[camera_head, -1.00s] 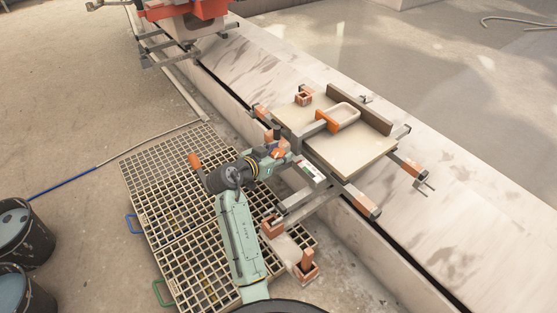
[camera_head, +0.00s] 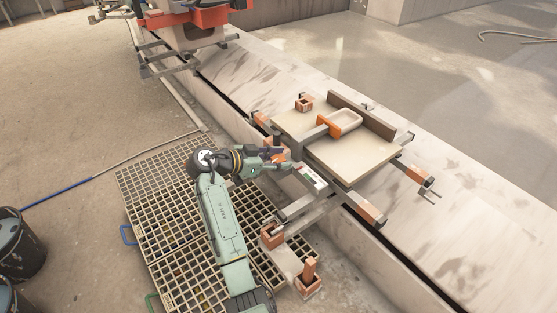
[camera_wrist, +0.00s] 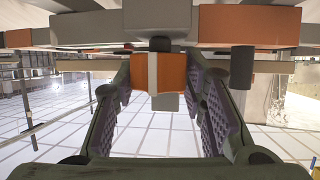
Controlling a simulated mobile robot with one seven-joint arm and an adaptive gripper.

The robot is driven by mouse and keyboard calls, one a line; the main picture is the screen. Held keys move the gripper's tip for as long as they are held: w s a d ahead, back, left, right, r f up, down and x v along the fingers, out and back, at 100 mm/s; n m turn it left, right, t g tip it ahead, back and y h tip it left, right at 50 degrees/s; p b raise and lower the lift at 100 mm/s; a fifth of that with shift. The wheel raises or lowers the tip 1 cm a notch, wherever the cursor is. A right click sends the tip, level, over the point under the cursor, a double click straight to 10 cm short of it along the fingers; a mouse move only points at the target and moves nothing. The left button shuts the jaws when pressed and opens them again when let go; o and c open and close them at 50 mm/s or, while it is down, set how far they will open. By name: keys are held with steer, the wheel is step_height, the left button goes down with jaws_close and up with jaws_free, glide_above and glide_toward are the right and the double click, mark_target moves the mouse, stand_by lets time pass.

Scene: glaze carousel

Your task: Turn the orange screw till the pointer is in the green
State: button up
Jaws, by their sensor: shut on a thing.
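The orange screw (camera_wrist: 175,70) shows in the wrist view as an orange block with a pale stripe, under the frame. My gripper (camera_wrist: 163,95) has its two purple-padded fingers on either side of it and is shut on it. In the head view my gripper (camera_head: 281,162) reaches the near side of the frame from the left, and only a little of the screw's orange shows there. A pale scale strip (camera_head: 313,178) with small coloured marks lies just right of the gripper. The pointer is too small to make out.
The frame carries a pale board (camera_head: 345,158) with an orange-ended clamp (camera_head: 338,123) and a small brick-coloured box (camera_head: 304,103). A bar with brick-coloured blocks (camera_head: 305,275) stands near my arm. Slatted grating (camera_head: 165,225) covers the floor at left; dark drums (camera_head: 20,245) stand beyond.

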steer(key=shift+f, duration=0.15)
steer(key=o, duration=1.2)
steer(key=v, duration=1.2)
